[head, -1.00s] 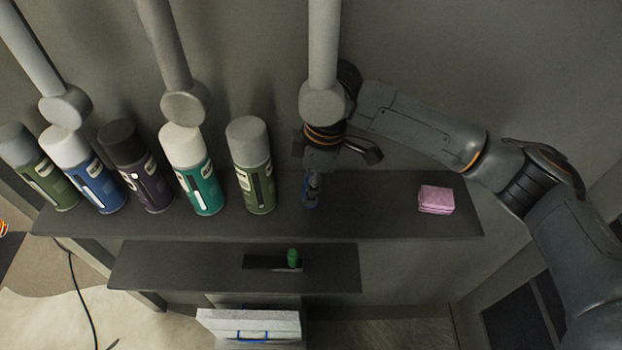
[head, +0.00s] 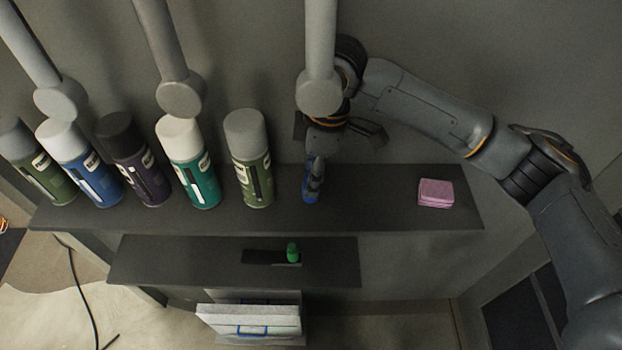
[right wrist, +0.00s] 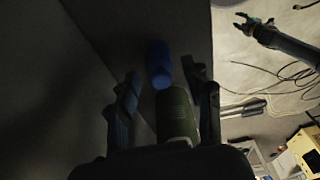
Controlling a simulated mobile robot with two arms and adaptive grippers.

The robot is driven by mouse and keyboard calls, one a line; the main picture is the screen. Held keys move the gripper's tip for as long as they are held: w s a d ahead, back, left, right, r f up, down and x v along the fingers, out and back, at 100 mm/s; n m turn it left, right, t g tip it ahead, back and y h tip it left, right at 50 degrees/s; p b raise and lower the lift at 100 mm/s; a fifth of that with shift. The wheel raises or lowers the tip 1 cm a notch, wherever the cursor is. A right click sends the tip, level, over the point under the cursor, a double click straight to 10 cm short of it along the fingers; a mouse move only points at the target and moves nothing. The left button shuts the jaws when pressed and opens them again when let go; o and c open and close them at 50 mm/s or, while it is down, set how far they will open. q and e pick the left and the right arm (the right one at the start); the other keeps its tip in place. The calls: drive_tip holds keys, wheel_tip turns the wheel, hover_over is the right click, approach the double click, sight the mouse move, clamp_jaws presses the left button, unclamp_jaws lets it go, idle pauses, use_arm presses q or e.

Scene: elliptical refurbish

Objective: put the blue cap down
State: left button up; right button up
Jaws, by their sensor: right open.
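The blue cap (head: 310,196) is on the upper shelf (head: 380,212), right of the olive green can, partly hidden by my right gripper (head: 315,180). In the right wrist view the blue cap (right wrist: 159,64) lies between and a little beyond the spread fingers of my right gripper (right wrist: 165,90). The gripper is open; whether a finger touches the cap I cannot tell. A small dark gripper (right wrist: 245,22) at the top right of the wrist view looks like my left one; its opening is too small to judge. The head view does not show it.
Several spray cans stand in a row left of the cap; the nearest is olive green (head: 254,178). A green cylinder (right wrist: 177,115) fills the wrist view's middle. A pink block (head: 436,193) sits to the right. A small green object (head: 292,252) stands on the lower shelf (head: 180,265).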

wheel_tip(320, 180, up, 10)
drive_tip(key=d+b, duration=0.1)
drive_tip(key=b, duration=0.1)
drive_tip(key=shift+d, duration=0.2)
drive_tip(key=shift+f, duration=0.1)
